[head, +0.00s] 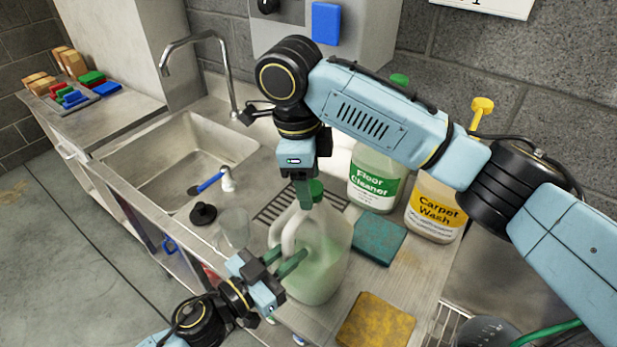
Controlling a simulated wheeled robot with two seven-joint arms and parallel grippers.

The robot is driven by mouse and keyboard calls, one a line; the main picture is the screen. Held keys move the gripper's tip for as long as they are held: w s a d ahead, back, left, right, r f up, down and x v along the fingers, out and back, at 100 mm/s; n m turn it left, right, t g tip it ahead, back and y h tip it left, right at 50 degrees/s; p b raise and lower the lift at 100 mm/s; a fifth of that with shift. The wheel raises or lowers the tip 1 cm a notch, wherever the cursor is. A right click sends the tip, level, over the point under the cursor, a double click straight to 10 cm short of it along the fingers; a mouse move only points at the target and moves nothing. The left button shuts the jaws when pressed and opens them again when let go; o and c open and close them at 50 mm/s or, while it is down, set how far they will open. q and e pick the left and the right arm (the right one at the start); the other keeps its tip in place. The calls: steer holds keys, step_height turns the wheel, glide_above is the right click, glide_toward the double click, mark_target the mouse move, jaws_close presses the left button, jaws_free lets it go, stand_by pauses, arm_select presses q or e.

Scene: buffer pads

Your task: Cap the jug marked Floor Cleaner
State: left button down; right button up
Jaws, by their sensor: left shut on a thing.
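A translucent jug (325,262) with pale green liquid stands on the counter at the centre; no label shows on its visible side. A green cap (317,187) is at its mouth, partly behind my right gripper; whether it is seated is unclear. My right gripper (304,198) points down at the cap, but whether its fingers hold it is hidden. My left gripper (300,258) is shut on the jug low on the handle side. A bottle labelled Floor Cleaner (376,178) stands behind, with a green top (399,80) showing above my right arm.
A bottle labelled Carpet Wash (434,207) with a yellow top stands at the back right. A teal pad (375,240) and a yellow pad (376,319) lie right of the jug. A black round piece (203,213) and a blue-handled brush (210,183) lie left, by the sink (180,150).

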steer(key=shift+s+r, duration=0.1)
steer(key=shift+r, duration=2.15)
steer(key=shift+c, duration=0.4)
